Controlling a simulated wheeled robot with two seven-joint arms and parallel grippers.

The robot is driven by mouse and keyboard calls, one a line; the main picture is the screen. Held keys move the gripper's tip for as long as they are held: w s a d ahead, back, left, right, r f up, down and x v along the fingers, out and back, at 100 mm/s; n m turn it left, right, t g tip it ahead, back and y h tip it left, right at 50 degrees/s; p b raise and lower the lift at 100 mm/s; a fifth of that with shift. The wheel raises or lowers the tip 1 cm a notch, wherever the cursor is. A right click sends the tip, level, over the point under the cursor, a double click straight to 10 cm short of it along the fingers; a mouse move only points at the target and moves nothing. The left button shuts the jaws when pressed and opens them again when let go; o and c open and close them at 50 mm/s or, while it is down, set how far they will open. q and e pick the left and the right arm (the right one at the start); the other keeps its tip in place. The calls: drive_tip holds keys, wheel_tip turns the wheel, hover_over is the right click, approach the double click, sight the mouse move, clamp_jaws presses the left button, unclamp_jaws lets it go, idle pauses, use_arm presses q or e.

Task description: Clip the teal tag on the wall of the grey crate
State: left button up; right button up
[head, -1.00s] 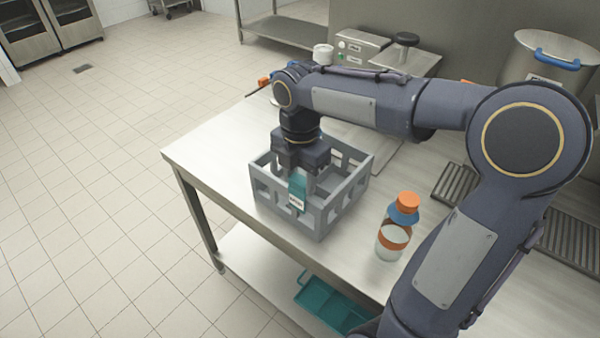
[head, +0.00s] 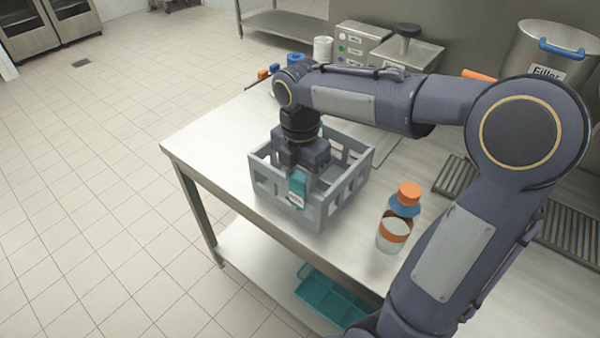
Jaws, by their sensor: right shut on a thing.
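The grey crate (head: 342,205) stands on the steel table, with slotted walls. The teal tag (head: 298,187), with a white printed label, is at the crate's near left wall, upright. My right gripper (head: 300,170) points down over the crate and is shut on the tag's upper part. The fingertips are mostly hidden behind the tag and the gripper body. I cannot tell whether the tag is seated on the wall or only held against it. My left gripper is not in view.
A bottle with an orange cap (head: 399,220) stands right of the crate. A drain grate (head: 455,185) and a pot labelled Filler (head: 545,65) are farther right. A teal tray (head: 330,298) lies on the lower shelf. The table's left end (head: 195,145) is clear.

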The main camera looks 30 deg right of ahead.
drive_tip(key=o, duration=1)
wheel_tip(320, 180, up, 8)
drive_tip(key=shift+f+p, duration=0.1)
drive_tip(key=shift+p, duration=0.25)
drive_tip(key=shift+s+f+m, duration=0.1)
drive_tip(key=shift+s+m, duration=0.25)
drive_tip(key=shift+m, duration=0.05)
drive_tip(key=s+a+f+m+t+y, duration=0.1)
drive_tip(key=s+f+m+t, duration=0.1)
drive_tip(key=s+m, duration=0.3)
drive_tip(key=s+a+f+m+t+y, duration=0.1)
drive_tip(key=s+f+m, duration=0.2)
drive_tip(key=m, duration=0.7)
drive_tip(key=s+a+f+m+t+y, duration=0.1)
drive_tip(key=s+a+f+m+t, duration=0.1)
drive_tip(key=s+m, duration=0.6)
drive_tip(key=shift+s+f+t+y, duration=0.1)
drive_tip(key=shift+f+t+y, duration=0.25)
drive_tip(key=shift+f, duration=0.35)
